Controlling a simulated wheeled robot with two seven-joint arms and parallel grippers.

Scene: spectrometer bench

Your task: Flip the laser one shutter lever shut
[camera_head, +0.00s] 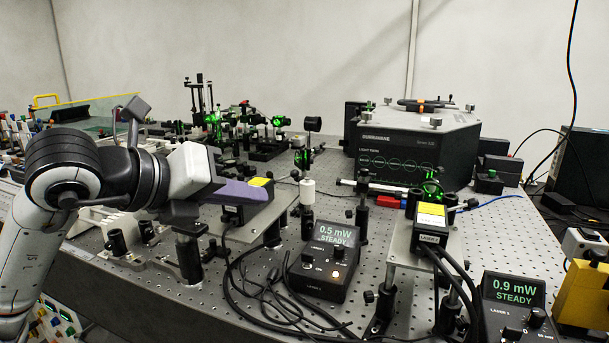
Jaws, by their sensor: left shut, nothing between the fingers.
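My left gripper (262,193) comes in from the left, shut and empty. Its pale and purple end lies over a dark laser head with a yellow label (261,182) and hides much of that head. I cannot tell whether they touch. A second laser head (431,219) with a yellow label stands on a raised plate to the right. The laser numbers are too small to read surely, and I cannot make out a shutter lever on either head. One controller (323,264) reads 0.5 mW STEADY; the other (512,305) reads 0.9 mW STEADY. My right gripper is not in view.
The perforated bench top (375,262) carries posts and loose black cables (262,300). A large dark spectrometer box (410,142) stands at the back right. Green-lit optics (215,122) stand at the back. A yellow block (583,293) is at the right edge.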

